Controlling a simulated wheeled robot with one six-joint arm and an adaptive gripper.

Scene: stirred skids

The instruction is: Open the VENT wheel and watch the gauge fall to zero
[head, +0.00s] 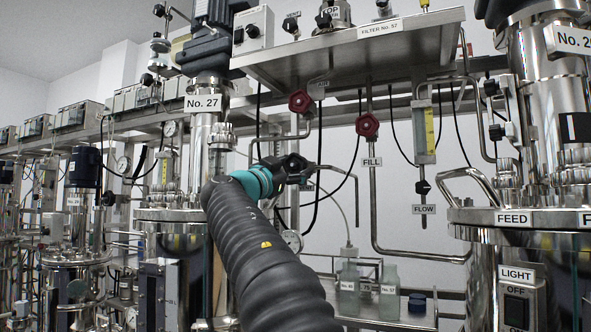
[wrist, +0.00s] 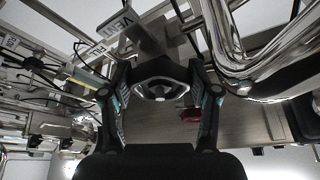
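In the wrist view a VENT label (wrist: 120,22) hangs at the top. A dark, faceted wheel with a pale metal centre (wrist: 162,80) sits between my fingers; it looks like the VENT wheel. My gripper (wrist: 158,72) has its fingers apart, one on each side of this wheel. I cannot tell whether they touch it. In the head view my gripper (head: 302,168) is at the pipes below the shelf, and the wheel cannot be made out against it. A round gauge (head: 291,240) shows partly behind my arm; its reading is too small to tell.
A red FILL wheel (head: 367,125) and another red wheel (head: 300,101) are close above my gripper. A steel shelf (head: 350,45) overhangs. Bent pipes and a steel vessel (head: 500,215) stand to the right. Glass bottles (head: 389,292) stand below.

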